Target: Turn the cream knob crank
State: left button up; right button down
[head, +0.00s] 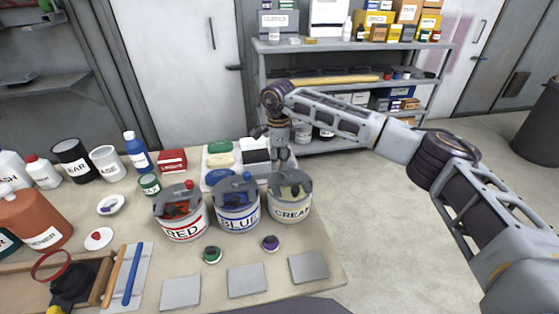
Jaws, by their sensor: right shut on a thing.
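The cream can (291,208), a grey pot with a CREAM label and a dark top, stands at the right end of a row of three cans on the table. My right gripper (283,162) reaches down from above to the back of its top. It is shut on the cream knob, which its fingers hide. The crank arm below is too small to make out clearly. My left gripper is not in view.
The blue can (238,212) and the red can (183,217) stand close beside it on the left. A tray with coloured lids (222,160) is behind. Flat grey squares (247,281) lie in front. The table's right edge is near the cream can.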

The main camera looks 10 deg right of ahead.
dwell(0.4)
jog(key=c, duration=1.3)
grip_release()
jog(key=shift+r, duration=0.1)
jog(key=shift+r, duration=5.9)
